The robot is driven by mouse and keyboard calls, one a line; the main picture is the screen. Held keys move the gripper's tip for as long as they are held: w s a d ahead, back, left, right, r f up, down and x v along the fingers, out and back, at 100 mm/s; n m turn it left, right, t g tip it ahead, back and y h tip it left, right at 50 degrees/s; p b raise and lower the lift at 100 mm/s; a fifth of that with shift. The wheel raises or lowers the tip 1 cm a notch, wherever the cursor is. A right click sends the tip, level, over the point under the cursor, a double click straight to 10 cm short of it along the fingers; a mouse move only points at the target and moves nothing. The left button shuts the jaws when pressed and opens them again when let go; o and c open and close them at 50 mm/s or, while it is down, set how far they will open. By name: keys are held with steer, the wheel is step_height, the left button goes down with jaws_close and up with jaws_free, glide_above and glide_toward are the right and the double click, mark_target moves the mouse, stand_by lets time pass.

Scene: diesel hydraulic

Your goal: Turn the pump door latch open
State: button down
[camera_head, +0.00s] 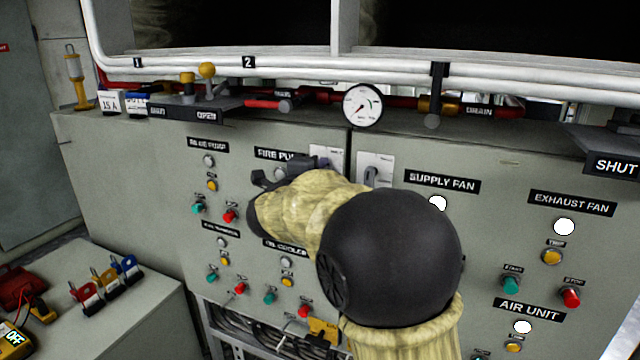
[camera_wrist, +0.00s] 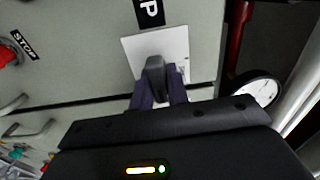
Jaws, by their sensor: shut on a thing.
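The pump door latch (camera_wrist: 154,66) is a dark grey handle on a white square plate (camera_wrist: 174,43), seen in the wrist view beside a black label ending in "P". My gripper (camera_wrist: 160,88) has its two dark fingers closed on either side of this handle. In the head view, my gripper (camera_head: 318,164) is at the white latch plate (camera_head: 330,152) right of the "FIRE PUMP" label (camera_head: 285,154). There my gripper and sleeved arm hide most of this latch. How far the handle is turned is hard to tell.
A second latch (camera_head: 371,176) sits on its own white plate just right of the door gap, close to my arm. A pressure gauge (camera_head: 362,105) and red pipe run above the doors. Buttons and lamps cover the panels. A low bench (camera_head: 130,318) stands at lower left.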

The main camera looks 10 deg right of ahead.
steer(key=shift+m, duration=0.4)
steer(key=c, duration=1.4)
jaws_free()
steer(key=shift+o, duration=0.2)
steer(key=v, duration=1.7)
steer(key=shift+s, duration=0.15)
steer(key=shift+a, duration=0.1)
